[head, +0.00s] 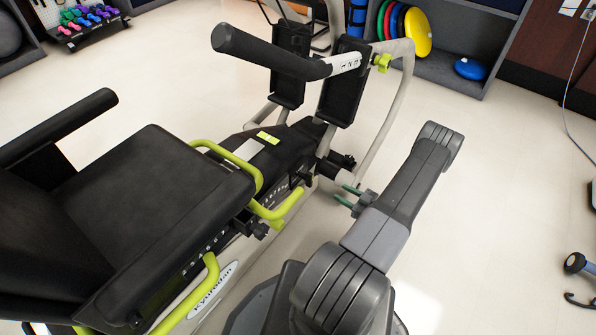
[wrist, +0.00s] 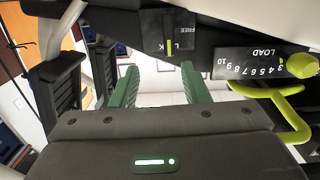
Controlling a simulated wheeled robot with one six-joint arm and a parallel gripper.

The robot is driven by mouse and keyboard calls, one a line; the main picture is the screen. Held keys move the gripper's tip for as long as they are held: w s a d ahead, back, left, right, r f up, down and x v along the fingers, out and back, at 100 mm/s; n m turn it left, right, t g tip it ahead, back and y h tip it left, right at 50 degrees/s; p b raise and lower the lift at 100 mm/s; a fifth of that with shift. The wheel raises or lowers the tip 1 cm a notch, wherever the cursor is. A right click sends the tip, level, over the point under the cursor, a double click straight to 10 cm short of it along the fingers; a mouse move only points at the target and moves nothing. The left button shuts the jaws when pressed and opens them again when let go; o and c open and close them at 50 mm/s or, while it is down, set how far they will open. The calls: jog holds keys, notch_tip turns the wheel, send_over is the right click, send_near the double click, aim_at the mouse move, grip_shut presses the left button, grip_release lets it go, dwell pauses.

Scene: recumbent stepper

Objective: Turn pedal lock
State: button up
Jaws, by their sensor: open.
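The pedal lock (wrist: 169,47) shows in the wrist view as a yellow-green pointer on a black plate. The word FREE is readable on the plate, and a second label is cut to a "K". My gripper (wrist: 159,68) has its two green fingers apart, below the plate in this view, with nothing between them. In the head view my gripper (head: 347,194) is at the near side of the stepper, right of its yellow-green handle (head: 278,210). I cannot make out the lock's labels there.
A LOAD scale (wrist: 262,62) with a yellow-green knob (wrist: 302,66) lies right of the lock in the wrist view. The black seat (head: 160,180), foot pedals (head: 343,85) and curved arm lever (head: 395,95) surround the area. Open floor (head: 500,200) lies to the right.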

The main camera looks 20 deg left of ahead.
aim_at(312, 180)
jog(key=shift+y, duration=0.4)
jog(key=x, duration=0.5)
jog(key=b+x, duration=0.1)
jog(key=x, duration=0.3)
jog(key=s+b+x, duration=0.1)
jog(key=x, duration=0.4)
jog(key=shift+a+f, duration=0.25)
jog(key=shift+a, duration=0.25)
grip_shut()
jog(key=shift+b, duration=0.3)
